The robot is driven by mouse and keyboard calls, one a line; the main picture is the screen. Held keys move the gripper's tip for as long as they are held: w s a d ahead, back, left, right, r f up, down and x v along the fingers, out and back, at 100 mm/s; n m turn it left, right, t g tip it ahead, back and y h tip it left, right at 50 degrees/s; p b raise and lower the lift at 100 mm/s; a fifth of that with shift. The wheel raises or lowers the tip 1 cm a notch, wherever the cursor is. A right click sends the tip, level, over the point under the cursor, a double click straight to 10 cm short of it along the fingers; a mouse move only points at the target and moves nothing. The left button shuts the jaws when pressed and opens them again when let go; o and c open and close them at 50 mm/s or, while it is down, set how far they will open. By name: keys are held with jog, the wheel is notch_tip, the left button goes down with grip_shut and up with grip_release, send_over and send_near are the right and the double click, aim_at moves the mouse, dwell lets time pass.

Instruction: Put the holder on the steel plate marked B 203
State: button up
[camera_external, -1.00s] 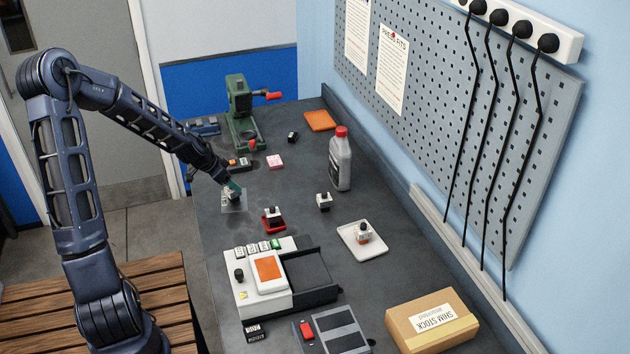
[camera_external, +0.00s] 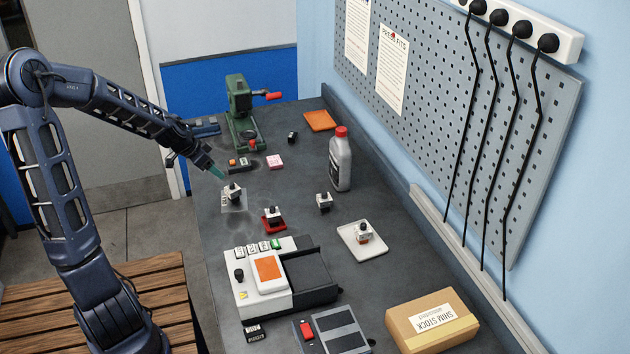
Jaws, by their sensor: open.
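No marking on this plate is legible at this size. My gripper (camera_external: 220,175), with teal fingertips, is open and empty. It is just above and to the left of this holder, apart from it. Similar holders stand on a red base (camera_external: 272,214), directly on the bench (camera_external: 324,201), and on a white tray (camera_external: 363,230).
A grey bottle with a red cap (camera_external: 340,165) stands behind the holders. A green press (camera_external: 242,112) is at the far end. A white device with an orange screen (camera_external: 268,273) and a cardboard box (camera_external: 432,318) are nearer. Bare bench lies around the plate.

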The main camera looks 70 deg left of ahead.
jog(key=shift+d, duration=0.1)
jog(key=w+d+r+m+g, duration=0.1)
jog(key=w+d+r, duration=0.15)
jog(key=d, duration=0.65)
jog(key=w+d+r+m+g, duration=0.1)
jog(key=w+d+r, duration=0.15)
jog(key=d, duration=0.75)
jog(key=w+d+r+g, duration=0.1)
jog(key=w+d+r, duration=0.15)
jog(key=d, duration=0.65)
jog(key=s+d+r, duration=0.3)
jog(key=s+d, duration=0.2)
jog(key=d, duration=0.1)
jog(key=s+d+r+t+h, duration=0.1)
jog(key=s+d+r, duration=0.2)
jog(key=s+d, duration=0.2)
jog(key=s+d+r+m, duration=0.1)
jog(key=s+d+r, duration=0.3)
jog(key=d, duration=0.5)
jog(key=shift+s+d+h, duration=0.2)
jog(key=shift+s+h, duration=0.2)
jog(key=shift+s, duration=0.6)
